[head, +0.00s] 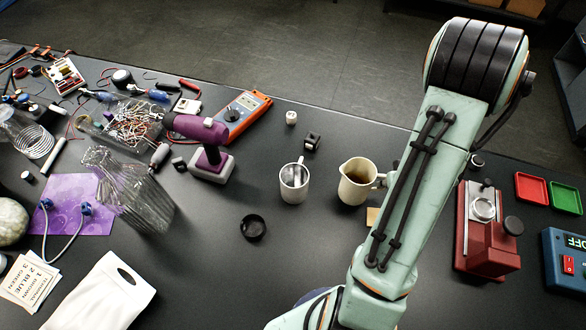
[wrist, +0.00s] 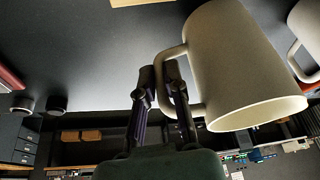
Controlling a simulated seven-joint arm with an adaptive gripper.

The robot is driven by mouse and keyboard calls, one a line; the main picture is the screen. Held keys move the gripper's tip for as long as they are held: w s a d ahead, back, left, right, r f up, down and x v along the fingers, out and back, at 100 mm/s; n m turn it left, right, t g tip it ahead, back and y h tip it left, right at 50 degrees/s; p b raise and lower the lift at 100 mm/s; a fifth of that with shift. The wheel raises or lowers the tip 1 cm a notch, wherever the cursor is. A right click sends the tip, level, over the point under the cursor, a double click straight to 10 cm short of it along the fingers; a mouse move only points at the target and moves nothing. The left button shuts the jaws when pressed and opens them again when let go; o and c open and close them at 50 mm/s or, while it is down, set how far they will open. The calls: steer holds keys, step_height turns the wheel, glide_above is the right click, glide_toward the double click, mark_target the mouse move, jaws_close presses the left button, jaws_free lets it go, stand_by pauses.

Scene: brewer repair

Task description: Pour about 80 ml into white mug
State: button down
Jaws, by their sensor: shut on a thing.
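A cream pitcher (head: 354,184) with brown liquid inside stands upright right of the white mug (head: 293,187) in the head view. The mug is upright, with something grey showing inside it, and is apart from the pitcher. In the wrist view my gripper (wrist: 168,78) is shut on the handle of the pitcher (wrist: 232,65). Part of the white mug (wrist: 308,28) shows at the right edge there. I cannot tell whether the pitcher touches the table.
A red machine (head: 488,245) stands right of my arm. A black ring (head: 253,228) lies front-left of the mug, and a small black block (head: 312,142) behind it. A purple drill (head: 207,150) stands to the left. The table in front of the mug is clear.

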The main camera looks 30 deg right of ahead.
mark_target(357, 159)
steer(key=shift+a+f, duration=0.2)
steer(key=shift+f, duration=0.15)
steer(key=shift+a+r, duration=0.1)
steer(key=w+a+r+g+h, duration=0.1)
steer(key=r+h, duration=0.1)
steer(key=w+a+r+n+g+h, duration=0.1)
steer(key=a+r+h, duration=0.1)
steer(key=w+a+r+g+h, duration=0.1)
steer(key=a+r, duration=0.1)
steer(key=r, duration=0.1)
steer(key=shift+w+a+n+h, duration=0.1)
steer(key=shift+w+n+h, duration=0.15)
steer(key=shift+n+h, duration=0.15)
steer(key=shift+w+a+r+g+h, duration=0.2)
steer(key=shift+a+r+g+h, duration=0.2)
steer(key=shift+r+h, duration=0.3)
steer(key=shift+w+a+r+g+h, duration=0.2)
steer(key=shift+a+r+g+h, duration=0.1)
steer(key=shift+r+g+h, duration=0.3)
steer(key=shift+w+a+r+n+h, duration=0.2)
steer(key=shift+a+r+n+h, duration=0.15)
steer(key=shift+r+h, duration=0.2)
steer(key=shift+w+a+r+h, duration=0.1)
steer(key=shift+r+h, duration=0.15)
steer(key=shift+r+g, duration=0.1)
steer(key=shift+g, duration=0.2)
